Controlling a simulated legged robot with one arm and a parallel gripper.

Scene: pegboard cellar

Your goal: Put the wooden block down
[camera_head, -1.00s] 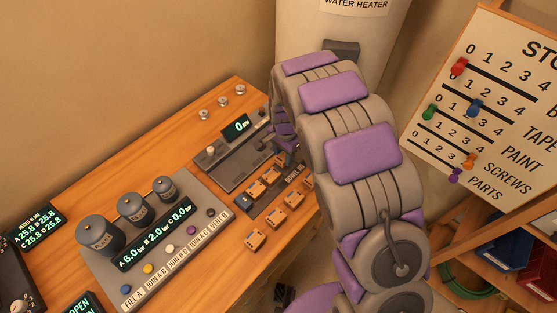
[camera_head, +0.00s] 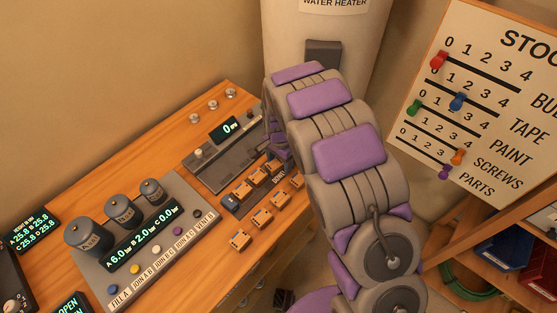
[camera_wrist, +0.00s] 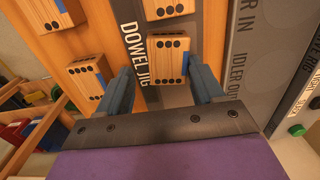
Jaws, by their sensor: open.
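A wooden block (camera_wrist: 171,66) with black holes in its end lies between my gripper's fingers in the wrist view, beside the "DOWEL JIG" label. My gripper (camera_wrist: 160,64) is open, with a dark finger on each side of this block. A gap shows between the left finger and the block; the right finger is very close to it, and I cannot tell whether they touch. In the head view my gripper is mostly hidden behind my arm, at the bench's right side near the dowel jig (camera_head: 231,203).
More wooden blocks stand close by, such as one at left (camera_wrist: 88,77) and one above (camera_wrist: 167,8). In the head view several blocks (camera_head: 240,240) line the bench's front edge. A control panel with grey canisters (camera_head: 122,211) stands left; a water heater (camera_head: 325,25) stands behind.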

